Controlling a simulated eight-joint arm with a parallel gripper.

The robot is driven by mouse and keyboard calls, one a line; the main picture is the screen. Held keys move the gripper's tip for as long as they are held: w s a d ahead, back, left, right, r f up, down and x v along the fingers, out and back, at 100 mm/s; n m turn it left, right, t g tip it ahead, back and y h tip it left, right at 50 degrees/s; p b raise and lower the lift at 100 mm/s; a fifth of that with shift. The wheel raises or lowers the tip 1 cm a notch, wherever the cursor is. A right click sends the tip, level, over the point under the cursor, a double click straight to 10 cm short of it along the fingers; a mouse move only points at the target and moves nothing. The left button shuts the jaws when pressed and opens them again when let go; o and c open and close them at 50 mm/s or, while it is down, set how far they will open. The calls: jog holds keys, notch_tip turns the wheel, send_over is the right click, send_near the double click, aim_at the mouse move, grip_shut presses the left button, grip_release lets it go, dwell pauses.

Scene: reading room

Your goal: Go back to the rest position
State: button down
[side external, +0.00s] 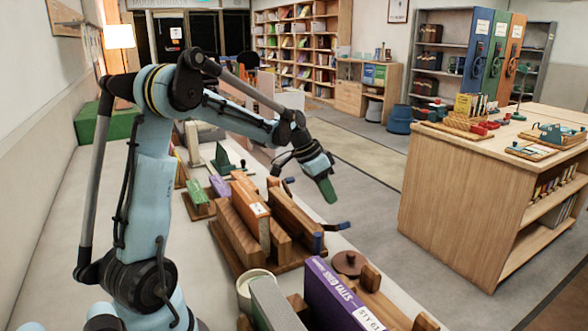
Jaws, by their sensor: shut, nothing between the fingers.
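My gripper (326,187) is at the end of my blue arm, near the middle of the side external view. Its fingers are shut with nothing between them, pointing down and to the right. It hangs above the right edge of the long pale counter (150,215), close to a wooden book rack (240,262). The rack holds several brown wooden blocks or books, and one upright book (250,210) has a pale label. My gripper looks apart from them, though the exact gap is hard to judge.
A purple labelled book (340,295) stands at the counter's near end, beside a round wooden lid (350,263). Green and purple pieces stand farther back. A wooden island (440,190) with tools is at the right, across open grey floor (365,255).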

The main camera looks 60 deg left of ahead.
jog(key=shift+a+f+h, duration=0.25)
jog(key=shift+a+h, duration=0.8)
jog(key=shift+h, duration=0.05)
